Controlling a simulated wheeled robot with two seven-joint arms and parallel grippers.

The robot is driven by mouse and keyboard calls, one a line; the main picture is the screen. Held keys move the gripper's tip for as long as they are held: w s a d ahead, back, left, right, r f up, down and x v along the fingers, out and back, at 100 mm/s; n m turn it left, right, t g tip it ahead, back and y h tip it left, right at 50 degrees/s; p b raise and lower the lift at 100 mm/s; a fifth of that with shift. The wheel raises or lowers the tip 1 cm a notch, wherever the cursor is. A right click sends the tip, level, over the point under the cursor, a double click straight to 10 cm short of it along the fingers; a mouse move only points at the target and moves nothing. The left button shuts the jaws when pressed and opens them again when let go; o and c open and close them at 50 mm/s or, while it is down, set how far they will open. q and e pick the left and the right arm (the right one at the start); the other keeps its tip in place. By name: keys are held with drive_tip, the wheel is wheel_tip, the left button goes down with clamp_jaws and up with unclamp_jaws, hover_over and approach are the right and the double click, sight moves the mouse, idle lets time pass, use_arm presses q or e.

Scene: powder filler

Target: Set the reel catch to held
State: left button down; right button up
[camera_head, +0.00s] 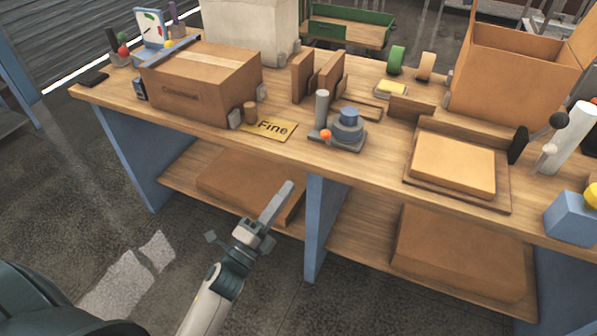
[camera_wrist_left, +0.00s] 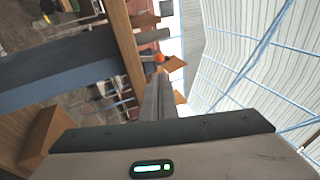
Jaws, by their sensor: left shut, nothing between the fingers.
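A small grey device (camera_head: 345,134) with a blue stepped knob, an upright grey cylinder and an orange ball (camera_head: 326,134) stands near the front edge of the bench top. I take it for the reel and its catch, but cannot tell which position the catch is in. My left gripper (camera_head: 287,188) is shut and empty, its long fingers pointing up towards the bench. It is in front of the bench, apart from the device, to its lower left in the head view. In the left wrist view the orange ball (camera_wrist_left: 160,58) shows beyond the shut fingers (camera_wrist_left: 157,95). My right gripper is out of view.
A yellow "Fine" card (camera_head: 269,128) lies left of the device. A closed carton (camera_head: 200,85) stands further left. A cardboard pad on a board (camera_head: 453,164) lies to the right. The bench's front edge (camera_head: 370,178) and blue leg (camera_head: 320,225) are near my left gripper.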

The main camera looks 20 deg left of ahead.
use_arm(q)
drive_tip(key=p, duration=0.3)
approach(326, 134)
drive_tip(key=w, duration=0.4)
drive_tip(key=shift+x, duration=0.95)
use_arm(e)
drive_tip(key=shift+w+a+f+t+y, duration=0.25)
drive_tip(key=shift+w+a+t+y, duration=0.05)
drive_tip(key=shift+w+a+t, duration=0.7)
use_arm(q)
drive_tip(key=shift+d+r+p, duration=0.1)
drive_tip(key=shift+r+p, duration=0.1)
drive_tip(key=shift+p, duration=0.1)
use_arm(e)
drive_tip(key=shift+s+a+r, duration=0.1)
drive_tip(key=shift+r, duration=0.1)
